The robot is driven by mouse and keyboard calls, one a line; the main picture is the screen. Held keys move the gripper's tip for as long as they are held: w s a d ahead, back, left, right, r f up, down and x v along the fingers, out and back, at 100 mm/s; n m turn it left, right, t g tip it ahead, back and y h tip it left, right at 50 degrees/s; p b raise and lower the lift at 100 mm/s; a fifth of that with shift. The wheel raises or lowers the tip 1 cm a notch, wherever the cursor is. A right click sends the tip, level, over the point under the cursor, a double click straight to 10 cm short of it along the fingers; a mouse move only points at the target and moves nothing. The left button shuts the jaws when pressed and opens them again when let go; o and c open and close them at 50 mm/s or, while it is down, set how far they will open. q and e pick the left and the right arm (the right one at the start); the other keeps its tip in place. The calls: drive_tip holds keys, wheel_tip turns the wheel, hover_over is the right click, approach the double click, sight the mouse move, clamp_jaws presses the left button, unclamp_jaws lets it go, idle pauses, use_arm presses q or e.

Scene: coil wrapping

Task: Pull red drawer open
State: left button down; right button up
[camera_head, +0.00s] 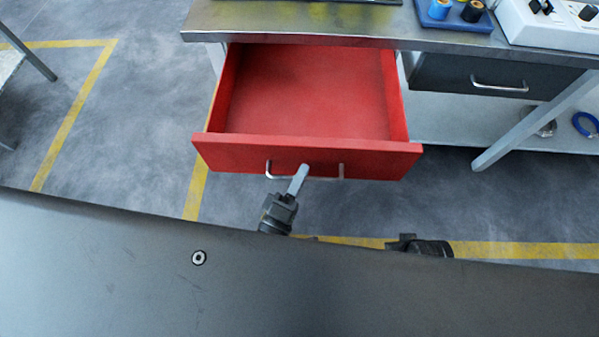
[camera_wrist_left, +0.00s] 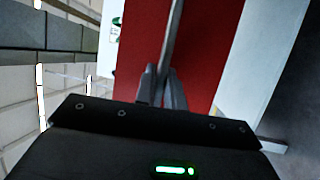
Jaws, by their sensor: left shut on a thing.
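The red drawer (camera_head: 300,158) is pulled well out from under the workbench, and its inside looks empty. A metal bar handle (camera_head: 270,172) runs across its front. My left gripper (camera_head: 301,172) is at the middle of the handle and shut on it. In the left wrist view the gripper's fingers (camera_wrist_left: 162,88) close on the handle bar (camera_wrist_left: 174,40), with the red drawer front (camera_wrist_left: 212,45) behind. A dark part that seems to be my right gripper (camera_head: 425,246) shows at the edge of my body; its fingers are hidden.
The workbench top (camera_head: 300,22) holds a blue tray of spools (camera_head: 455,14) and a white device (camera_head: 550,22). A dark closed drawer (camera_head: 495,78) is to the right. A bench leg (camera_head: 530,122) stands below it. Open floor lies left of the red drawer.

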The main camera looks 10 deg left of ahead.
use_arm(q)
drive_tip(key=c, duration=1.5)
unclamp_jaws()
drive_tip(key=v, duration=1.1)
use_arm(e)
drive_tip(key=shift+s+r, duration=0.15)
drive_tip(key=shift+r, duration=0.3)
use_arm(q)
drive_tip(key=shift+w+d, duration=0.1)
use_arm(e)
drive_tip(key=shift+f, duration=0.15)
